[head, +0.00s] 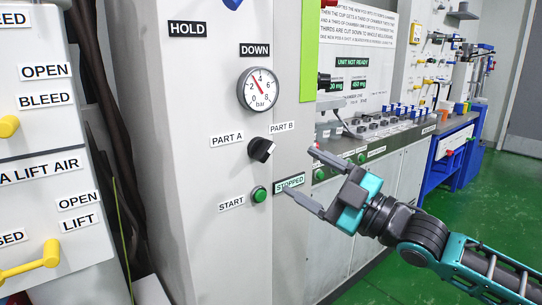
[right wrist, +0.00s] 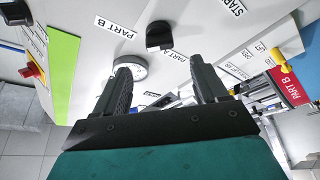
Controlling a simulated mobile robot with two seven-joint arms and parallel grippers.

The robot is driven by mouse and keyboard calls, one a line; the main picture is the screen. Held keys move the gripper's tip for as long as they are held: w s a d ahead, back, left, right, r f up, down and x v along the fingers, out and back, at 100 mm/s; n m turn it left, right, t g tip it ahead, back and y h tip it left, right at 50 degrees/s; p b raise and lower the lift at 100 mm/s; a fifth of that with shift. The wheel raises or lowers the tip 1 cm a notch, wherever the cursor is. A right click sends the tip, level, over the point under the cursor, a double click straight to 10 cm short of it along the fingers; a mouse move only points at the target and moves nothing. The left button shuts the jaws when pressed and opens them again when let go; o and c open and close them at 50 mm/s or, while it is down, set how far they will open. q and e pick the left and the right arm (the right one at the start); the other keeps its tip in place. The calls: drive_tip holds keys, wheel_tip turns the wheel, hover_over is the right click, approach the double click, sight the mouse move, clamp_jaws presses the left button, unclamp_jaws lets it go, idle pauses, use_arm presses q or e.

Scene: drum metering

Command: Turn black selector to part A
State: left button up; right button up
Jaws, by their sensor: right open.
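The black selector (head: 261,149) is on the grey panel between the PART A label (head: 227,140) and the PART B label (head: 282,128), below the round bar gauge (head: 258,89). Its white mark looks turned toward the PART B side. In the right wrist view the selector (right wrist: 159,36) shows just beyond the fingertips, between the two labels. My right gripper (head: 302,173) is open and empty, to the right of and a little below the selector, apart from it. It also shows in the right wrist view (right wrist: 160,72). My left gripper is not in view.
A green START button (head: 259,194) sits below the selector, beside a STOPPED sign (head: 290,182). A lime green strip (head: 308,50) runs down the panel's right edge. Yellow handles (head: 48,254) are on the left panel. Green floor (head: 440,195) is open at right.

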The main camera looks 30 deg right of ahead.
sight(269, 153)
drive_tip(key=shift+x, duration=4.25)
drive_tip(key=c, duration=1.1)
